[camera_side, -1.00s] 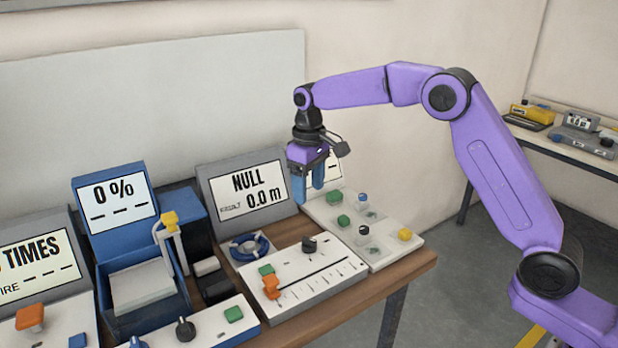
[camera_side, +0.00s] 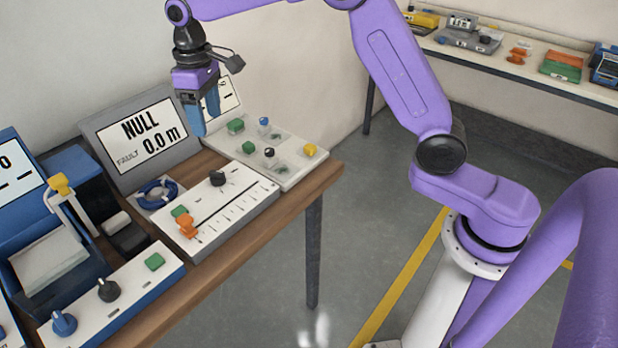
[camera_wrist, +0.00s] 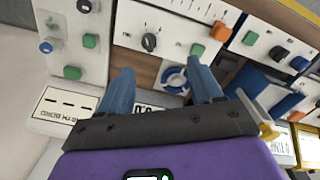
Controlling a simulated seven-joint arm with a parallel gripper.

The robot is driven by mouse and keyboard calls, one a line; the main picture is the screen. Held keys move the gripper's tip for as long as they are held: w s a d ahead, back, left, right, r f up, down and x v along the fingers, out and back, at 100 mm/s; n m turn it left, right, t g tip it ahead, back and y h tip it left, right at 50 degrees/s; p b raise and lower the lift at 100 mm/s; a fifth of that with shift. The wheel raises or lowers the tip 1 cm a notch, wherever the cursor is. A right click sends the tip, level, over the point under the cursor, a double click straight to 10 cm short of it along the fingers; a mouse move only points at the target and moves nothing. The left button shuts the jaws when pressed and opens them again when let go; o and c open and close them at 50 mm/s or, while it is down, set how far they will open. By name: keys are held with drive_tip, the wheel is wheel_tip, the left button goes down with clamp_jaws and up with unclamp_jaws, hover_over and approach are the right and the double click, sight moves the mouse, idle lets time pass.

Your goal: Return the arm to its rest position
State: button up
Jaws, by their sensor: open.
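My gripper (camera_side: 206,112) hangs above the back of the bench, in front of the screen that reads NULL 0.0 m (camera_side: 146,138). Its blue fingers point down. In the wrist view my gripper (camera_wrist: 161,88) has its two blue fingers spread apart with nothing between them. Below it are the slider panel (camera_side: 232,212) with a black knob and an orange slider, and the white panel (camera_side: 290,172) with green and yellow buttons. My gripper appears apart from both panels.
A blue ring (camera_side: 158,194) lies beside the slider panel. A blue box (camera_side: 40,225) with white sheets stands at the left. The wooden bench (camera_side: 318,180) ends at its right edge, with open floor beyond. A second bench (camera_side: 520,68) stands along the back wall.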

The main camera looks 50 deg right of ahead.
drive_tip(key=s+d+f+n, duration=0.1)
drive_tip(key=s+d+n, duration=0.1)
drive_tip(key=s, duration=1)
drive_tip(key=s+d+f+n, duration=0.1)
drive_tip(key=s+d, duration=0.4)
drive_tip(key=s, duration=0.8)
drive_tip(key=s+d+f+n, duration=0.1)
drive_tip(key=s+d+n, duration=0.3)
drive_tip(key=s, duration=0.8)
drive_tip(key=shift+s+d, duration=0.15)
drive_tip(key=shift+s, duration=0.25)
drive_tip(key=shift+f, duration=0.1)
